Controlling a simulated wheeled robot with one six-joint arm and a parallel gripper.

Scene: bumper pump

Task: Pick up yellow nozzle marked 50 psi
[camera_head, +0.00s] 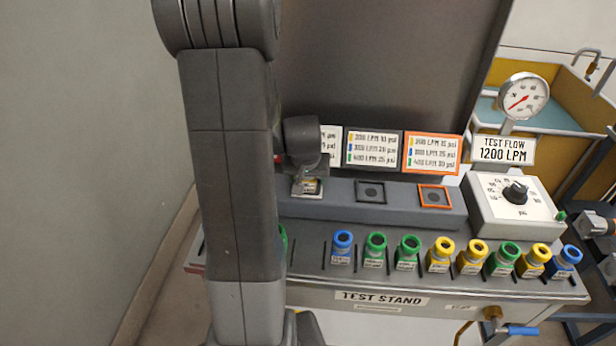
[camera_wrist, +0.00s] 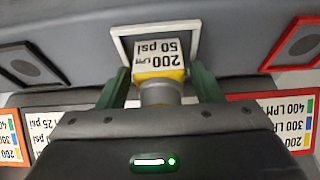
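The yellow nozzle (camera_wrist: 162,74) labelled 200 LPM 50 psi is at the white-framed socket (camera_wrist: 117,43) in the wrist view, where its label appears upside down. My gripper (camera_wrist: 160,80) has its two green fingers on either side of the nozzle. The fingertips lie very near its yellow part; I cannot tell whether they press on it. In the head view the nozzle's label (camera_head: 310,186) shows just below my wrist, at the left socket of the raised grey ledge. My arm hides part of the stand there.
Several blue, green and yellow nozzles (camera_head: 444,252) stand in a row along the front of the test stand (camera_head: 320,262). Two more sockets, black-framed (camera_head: 371,192) and orange-framed (camera_head: 434,197), are empty. Label boards (camera_head: 372,148) rise close behind the ledge. A dial box (camera_head: 514,207) stands to the right.

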